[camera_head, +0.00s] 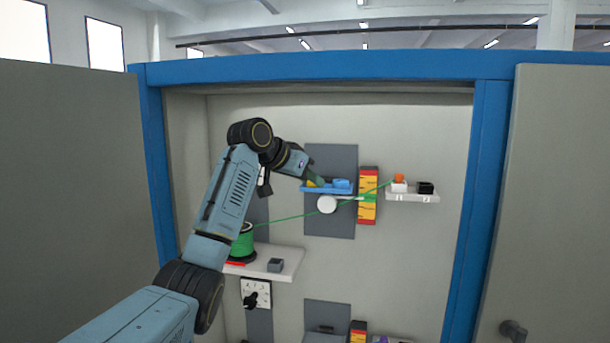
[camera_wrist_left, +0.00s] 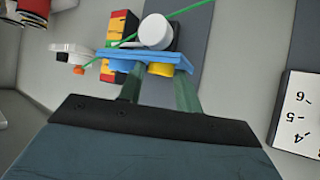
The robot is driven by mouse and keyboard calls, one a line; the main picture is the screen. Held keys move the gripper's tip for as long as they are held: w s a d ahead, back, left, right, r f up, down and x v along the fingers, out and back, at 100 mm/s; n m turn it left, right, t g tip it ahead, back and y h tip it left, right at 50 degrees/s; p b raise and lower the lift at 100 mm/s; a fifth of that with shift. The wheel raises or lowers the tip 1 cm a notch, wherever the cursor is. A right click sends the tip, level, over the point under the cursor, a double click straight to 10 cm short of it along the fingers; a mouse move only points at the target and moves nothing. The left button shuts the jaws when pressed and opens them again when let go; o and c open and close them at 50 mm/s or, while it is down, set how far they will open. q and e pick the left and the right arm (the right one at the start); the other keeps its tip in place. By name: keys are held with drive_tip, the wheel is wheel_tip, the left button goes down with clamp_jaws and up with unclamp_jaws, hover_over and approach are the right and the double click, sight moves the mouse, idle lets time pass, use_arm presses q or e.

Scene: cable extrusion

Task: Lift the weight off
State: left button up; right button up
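My left gripper (camera_head: 316,182) is at the left end of a blue tray (camera_head: 331,190) on the back panel. In the left wrist view its two fingers (camera_wrist_left: 158,82) stand apart, with a yellow piece (camera_wrist_left: 160,70) between and just beyond their tips; I see no clear contact. The yellow piece (camera_head: 311,184) also shows in the head view, partly hidden by the gripper. A blue block (camera_head: 342,183) sits at the tray's right end. A white round part (camera_head: 327,204) is just below the tray. I cannot tell which piece is the weight. My right gripper is not in view.
A green cable (camera_head: 290,217) runs from a green spool (camera_head: 242,245) past a red-yellow stack (camera_head: 367,195) to an orange piece (camera_head: 399,178) on a white shelf (camera_head: 412,197). A black block (camera_head: 425,187) sits there too. Blue-framed cabinet sides (camera_head: 490,170) bound the space.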

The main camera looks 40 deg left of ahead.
sight(308, 187)
use_arm(q)
drive_tip(key=c, duration=0.7)
drive_tip(key=shift+o, duration=0.2)
drive_tip(key=shift+r, duration=2.4)
drive_tip(key=shift+s, duration=0.1)
drive_tip(key=shift+s+d+b, duration=0.2)
drive_tip(key=shift+s+b, duration=0.05)
drive_tip(key=shift+b, duration=0.1)
drive_tip(key=s, duration=0.1)
drive_tip(key=s+d+b, duration=0.2)
drive_tip(key=shift+s+r, duration=0.2)
drive_tip(key=shift+s, duration=0.2)
drive_tip(key=shift+d, duration=0.1)
